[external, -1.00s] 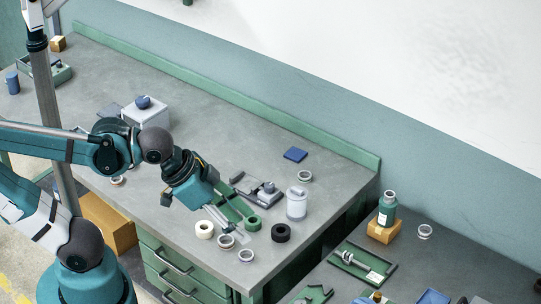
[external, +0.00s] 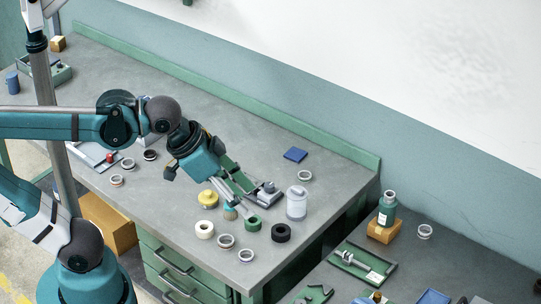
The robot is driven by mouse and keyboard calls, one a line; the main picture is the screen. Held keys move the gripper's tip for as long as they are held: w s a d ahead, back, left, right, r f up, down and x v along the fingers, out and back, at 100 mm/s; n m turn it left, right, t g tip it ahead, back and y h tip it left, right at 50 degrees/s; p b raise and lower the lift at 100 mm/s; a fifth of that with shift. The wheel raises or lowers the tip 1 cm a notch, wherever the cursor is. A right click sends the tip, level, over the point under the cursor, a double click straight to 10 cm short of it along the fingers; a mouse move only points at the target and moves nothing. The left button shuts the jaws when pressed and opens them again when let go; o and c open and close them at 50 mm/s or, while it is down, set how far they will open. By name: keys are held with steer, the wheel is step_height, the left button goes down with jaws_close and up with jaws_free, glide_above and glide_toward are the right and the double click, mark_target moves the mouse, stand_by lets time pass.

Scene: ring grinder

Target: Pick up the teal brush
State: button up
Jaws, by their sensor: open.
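A small teal and tan object, seemingly the teal brush (external: 230,212), is on the grey bench, just left of my fingertips. My gripper (external: 243,206) points down and to the right, low over the bench. It is open, and nothing shows clearly between its fingers. The fingers overlap the green and grey items behind them, so I cannot tell whether they touch the brush. Part of the brush may be hidden by the gripper.
The bench's front edge is near.

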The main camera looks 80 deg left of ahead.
steer(key=w+a+r+n+g+y+b, duration=0.1)
steer(key=w+a+n+g, duration=0.15)
steer(key=a, duration=0.75)
steer(key=w+a+n+g+b, duration=0.1)
steer(key=a+n, duration=0.2)
steer(key=a, duration=0.7)
steer(key=s+a+f+n+g+h, duration=0.1)
steer(key=s+a+n+g, duration=0.15)
steer(key=a, duration=0.75)
steer(key=s+a+f+n+g, duration=0.1)
steer(key=s+a+n, duration=0.15)
steer(key=a, duration=0.75)
step_height(320, 180, down, 29)
steer(key=shift+a+r+b, duration=0.1)
steer(key=shift+r+b, duration=0.1)
steer(key=shift+b, duration=0.25)
steer(key=shift+f, duration=0.65)
steer(key=shift+f, duration=1.3)
steer(key=shift+s+f, duration=0.2)
steer(key=shift+f, duration=2.35)
